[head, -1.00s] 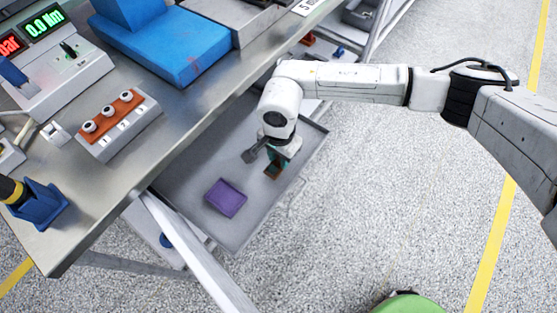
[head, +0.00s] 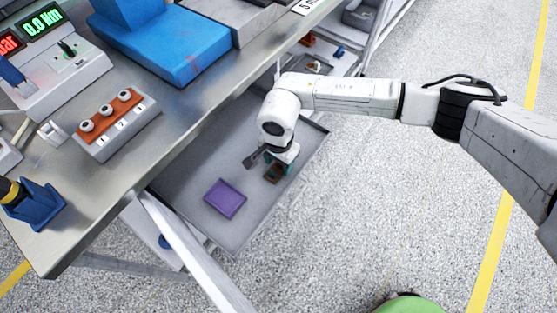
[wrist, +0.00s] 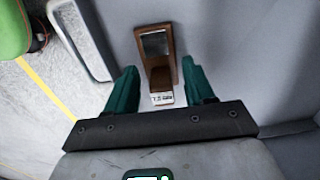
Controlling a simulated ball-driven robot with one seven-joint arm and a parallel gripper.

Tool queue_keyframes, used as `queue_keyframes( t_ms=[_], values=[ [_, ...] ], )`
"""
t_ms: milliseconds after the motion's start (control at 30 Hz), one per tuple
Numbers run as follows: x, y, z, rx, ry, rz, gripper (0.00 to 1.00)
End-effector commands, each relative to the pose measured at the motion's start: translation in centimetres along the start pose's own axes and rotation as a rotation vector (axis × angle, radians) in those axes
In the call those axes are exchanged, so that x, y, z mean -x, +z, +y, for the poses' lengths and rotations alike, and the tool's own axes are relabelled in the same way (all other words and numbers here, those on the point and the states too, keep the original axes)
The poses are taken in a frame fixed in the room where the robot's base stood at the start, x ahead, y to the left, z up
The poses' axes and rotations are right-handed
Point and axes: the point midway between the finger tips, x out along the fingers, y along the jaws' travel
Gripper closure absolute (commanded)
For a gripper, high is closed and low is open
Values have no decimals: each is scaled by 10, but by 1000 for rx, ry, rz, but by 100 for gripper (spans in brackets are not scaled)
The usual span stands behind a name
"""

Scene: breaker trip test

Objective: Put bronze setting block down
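The bronze setting block (head: 272,174) is in the grey tray below the bench top, partly hidden by my gripper. In the wrist view the bronze block (wrist: 159,50) shows a grey recessed face and a white label with small print at its near end. My gripper (wrist: 160,72) has its two green fingers spread, one on each side of the block, with narrow gaps visible beside it. In the head view my gripper (head: 283,164) points down into the tray, and its fingers are mostly hidden by my wrist.
A purple block (head: 225,198) lies in the grey tray (head: 185,178), left of my gripper. The metal bench top (head: 160,125) overhangs the tray's left side and carries a blue block (head: 185,50) and a numbered switch box (head: 118,125). Speckled floor is open at right.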

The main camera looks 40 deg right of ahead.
Motion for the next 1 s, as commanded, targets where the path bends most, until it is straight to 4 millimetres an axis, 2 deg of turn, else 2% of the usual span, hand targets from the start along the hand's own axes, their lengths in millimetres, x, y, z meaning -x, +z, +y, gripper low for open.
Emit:
queue_keyframes(
  t_ms=[233,367,467,800,1000],
  values=[
    [1,0,0,0,0,0,45],
    [8,-1,0,1,-1,1,45],
    [23,-1,-1,1,-2,2,45],
    [92,0,-1,3,-2,2,45],
    [116,0,0,1,0,2,45]
  ],
)
